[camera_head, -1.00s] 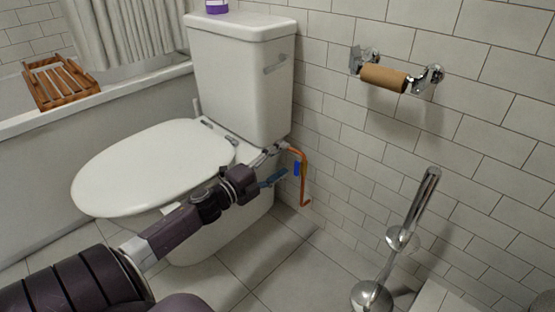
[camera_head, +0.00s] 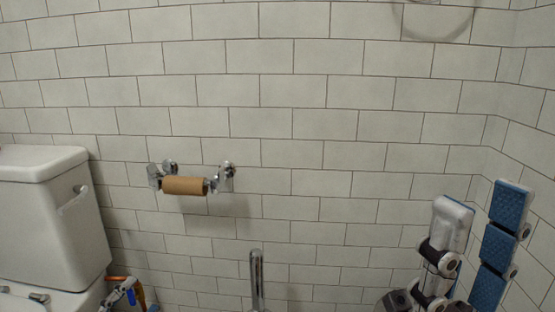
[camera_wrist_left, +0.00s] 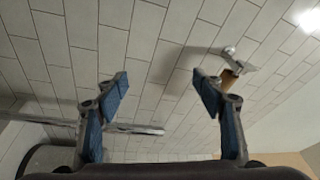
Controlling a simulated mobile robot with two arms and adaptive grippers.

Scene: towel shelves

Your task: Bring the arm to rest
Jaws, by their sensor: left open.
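In the left wrist view, my left gripper (camera_wrist_left: 162,86) is open. Its two blue-padded fingers stand wide apart with nothing between them, facing the tiled wall. Most of both arms is out of view.
The white toilet tank (camera_head: 45,220) stands at the left. A holder with a cardboard roll (camera_head: 184,186) is on the tiled wall (camera_head: 330,120); the roll also shows in the wrist view (camera_wrist_left: 229,78). A chrome upright handle (camera_head: 257,280) rises at bottom centre.

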